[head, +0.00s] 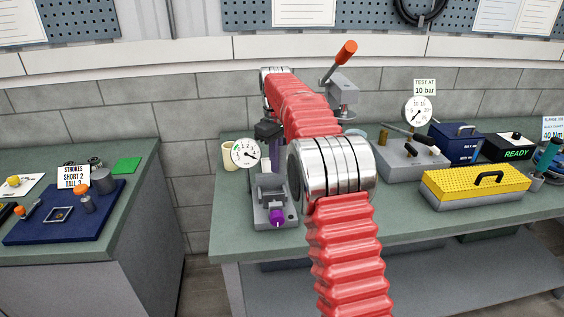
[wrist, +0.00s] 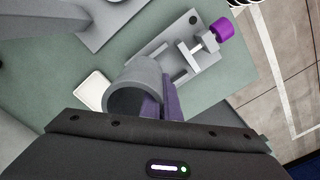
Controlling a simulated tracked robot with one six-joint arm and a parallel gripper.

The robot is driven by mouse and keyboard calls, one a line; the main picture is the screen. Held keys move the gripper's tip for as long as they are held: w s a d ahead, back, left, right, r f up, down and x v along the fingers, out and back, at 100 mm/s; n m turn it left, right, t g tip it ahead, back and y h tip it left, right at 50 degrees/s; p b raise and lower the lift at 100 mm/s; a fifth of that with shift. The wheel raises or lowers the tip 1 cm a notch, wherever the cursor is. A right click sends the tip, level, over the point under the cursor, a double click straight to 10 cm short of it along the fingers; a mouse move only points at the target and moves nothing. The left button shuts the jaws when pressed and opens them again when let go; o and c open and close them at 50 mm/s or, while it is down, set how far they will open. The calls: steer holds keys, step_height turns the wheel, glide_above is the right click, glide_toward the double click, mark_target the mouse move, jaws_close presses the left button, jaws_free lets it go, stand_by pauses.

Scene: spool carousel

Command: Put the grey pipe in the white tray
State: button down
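The grey pipe (wrist: 142,76) is a short, wide, hollow cylinder just in front of my gripper in the wrist view, its open end towards the camera. My gripper (wrist: 160,104) has purple fingers close together at the pipe's right side. They appear shut on its wall, one finger inside the opening and one outside. A small white tray (wrist: 92,90) lies on the green bench top, left of the pipe in this view. In the head view my gripper (head: 267,144) is partly hidden behind my red arm, and I cannot make out the pipe or tray there.
A grey vise with a purple knob (head: 272,203) stands on the bench (head: 235,238) near the gripper; it also shows in the wrist view (wrist: 190,52). A round gauge (head: 245,153) and beige cup (head: 228,157) are to its left. A yellow-topped box (head: 475,186) is at right.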

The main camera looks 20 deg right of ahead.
steer(key=s+a+r+m, duration=0.2)
steer(key=s+a+m, duration=0.4)
steer(key=a+m, duration=0.2)
steer(key=shift+a+m, duration=0.35)
steer(key=shift+m, duration=0.65)
steer(key=shift+s, duration=0.1)
